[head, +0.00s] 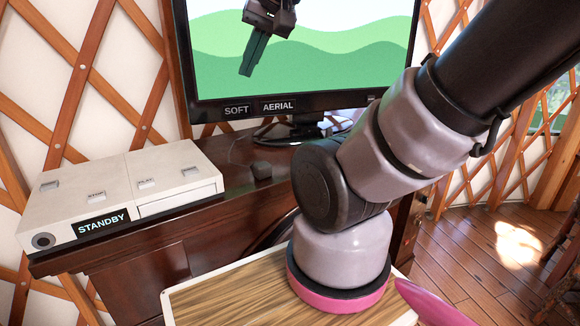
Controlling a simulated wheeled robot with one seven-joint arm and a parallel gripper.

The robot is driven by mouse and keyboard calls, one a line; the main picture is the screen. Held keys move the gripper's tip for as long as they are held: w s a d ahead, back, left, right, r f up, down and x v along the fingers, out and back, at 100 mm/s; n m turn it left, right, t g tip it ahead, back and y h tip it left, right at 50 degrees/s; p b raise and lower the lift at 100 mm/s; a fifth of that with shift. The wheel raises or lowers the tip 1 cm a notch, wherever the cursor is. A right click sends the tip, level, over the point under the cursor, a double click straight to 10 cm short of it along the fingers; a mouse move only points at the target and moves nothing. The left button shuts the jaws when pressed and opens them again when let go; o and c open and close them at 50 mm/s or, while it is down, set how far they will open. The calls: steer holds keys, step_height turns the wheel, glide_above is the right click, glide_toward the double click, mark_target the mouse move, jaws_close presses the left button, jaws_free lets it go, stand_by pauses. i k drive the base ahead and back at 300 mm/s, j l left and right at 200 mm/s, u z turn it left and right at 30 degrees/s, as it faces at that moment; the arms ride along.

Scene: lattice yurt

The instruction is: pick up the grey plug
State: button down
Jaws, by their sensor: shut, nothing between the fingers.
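A small dark grey block, which looks like the grey plug (262,170), lies on the dark wooden cabinet (215,222), between the white player and my arm. It sits in front of the monitor's stand. My gripper (246,70) hangs at the top of the view, in front of the monitor screen. Its fingers are together, point downward and hold nothing. It is well above the plug and apart from it. The upper part of the gripper is cut off by the picture's top edge.
A white player (170,165) with a STANDBY display and a round socket (43,241) stands on the cabinet's left. The monitor (300,50) stands behind, its lower edge labelled SOFT and AERIAL. My arm covers the cabinet's right part. Wooden floor (470,270) is open at right.

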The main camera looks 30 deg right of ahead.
mark_target(262, 170)
steer(key=z, duration=0.35)
steer(key=u, duration=1.6)
steer(key=z, duration=1.55)
steer(key=k+l+z, duration=0.4)
steer(key=i+j, duration=0.1)
